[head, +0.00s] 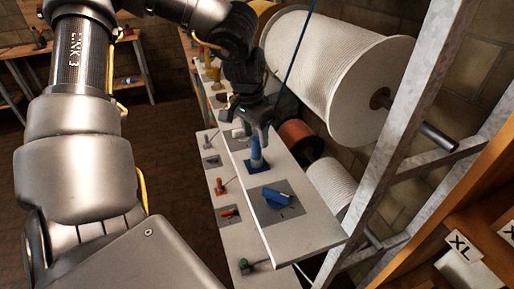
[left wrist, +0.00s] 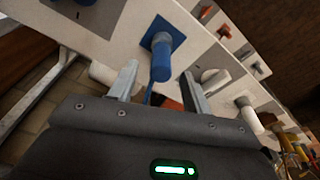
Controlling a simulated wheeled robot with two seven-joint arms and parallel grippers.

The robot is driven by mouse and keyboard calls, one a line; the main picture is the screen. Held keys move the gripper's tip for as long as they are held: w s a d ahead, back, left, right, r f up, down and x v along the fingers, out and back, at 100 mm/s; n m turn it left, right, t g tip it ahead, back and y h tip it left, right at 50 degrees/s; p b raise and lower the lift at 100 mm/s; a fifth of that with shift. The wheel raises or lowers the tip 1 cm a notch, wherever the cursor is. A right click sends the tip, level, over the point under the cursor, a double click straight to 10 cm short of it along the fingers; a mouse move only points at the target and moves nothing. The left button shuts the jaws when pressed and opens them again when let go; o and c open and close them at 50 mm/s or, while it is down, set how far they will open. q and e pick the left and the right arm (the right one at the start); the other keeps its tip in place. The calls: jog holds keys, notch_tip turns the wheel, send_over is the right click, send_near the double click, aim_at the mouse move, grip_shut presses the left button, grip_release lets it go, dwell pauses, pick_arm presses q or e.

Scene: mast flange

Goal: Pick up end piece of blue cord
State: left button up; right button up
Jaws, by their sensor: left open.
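The blue cord (head: 295,53) is a thin dark blue line running down from the top of the head view to near my left gripper (head: 257,128). A blue post-like piece (head: 256,150) stands on a blue square just below that gripper. In the left wrist view the two fingers of my left gripper (left wrist: 160,80) are apart, with the blue piece (left wrist: 161,60) between and beyond their tips. A thin blue strip, perhaps cord, shows below it between the fingers. I cannot tell whether the fingers touch anything. My right gripper is not in view.
A white shelf board (head: 310,233) carries a blue block (head: 275,197) on a grey square. A lower board (head: 240,238) holds small orange and green pieces. Large white spools (head: 325,62) and a metal frame (head: 425,95) stand close on the right.

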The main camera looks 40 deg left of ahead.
aim_at(257, 146)
pick_arm(q)
jog(key=shift+w+f+b, duration=0.25)
jog(key=shift+f+b, duration=0.1)
jog(key=shift+f, duration=0.95)
jog(key=shift+w+f+b, duration=0.25)
jog(key=shift+f+b, duration=0.1)
jog(key=shift+f, duration=0.9)
jog(key=shift+s+r, duration=0.1)
grip_shut()
